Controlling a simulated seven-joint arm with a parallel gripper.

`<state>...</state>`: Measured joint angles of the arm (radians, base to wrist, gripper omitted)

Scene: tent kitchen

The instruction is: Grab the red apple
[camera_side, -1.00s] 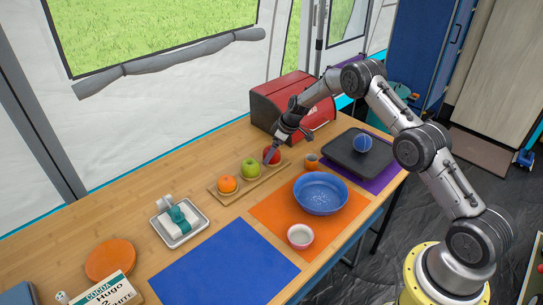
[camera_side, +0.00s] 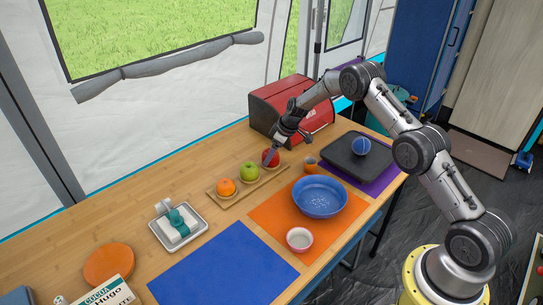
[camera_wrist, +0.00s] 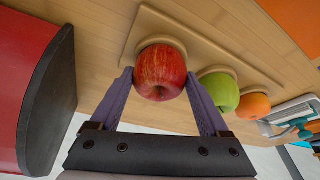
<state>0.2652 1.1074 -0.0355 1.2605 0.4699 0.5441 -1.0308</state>
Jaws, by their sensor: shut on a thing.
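The red apple (camera_wrist: 160,72) sits at one end of a wooden fruit board (camera_wrist: 143,22), and it also shows in the side view (camera_side: 271,157). My gripper (camera_wrist: 158,85) is shut on the red apple, one finger on each side of it. In the side view my gripper (camera_side: 270,153) reaches down to the apple from the right and partly covers it. The apple is at the board, and I cannot tell whether it is lifted clear. A green apple (camera_side: 250,171) and an orange (camera_side: 226,187) sit in line beside it on the board.
A red bread box (camera_side: 290,108) stands close behind my gripper. A blue bowl (camera_side: 320,196) and a small pink bowl (camera_side: 299,239) are on an orange mat (camera_side: 265,213). A dark tray (camera_side: 345,163) holds a blue ball (camera_side: 361,145). A blue mat (camera_side: 222,268) lies clear in front.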

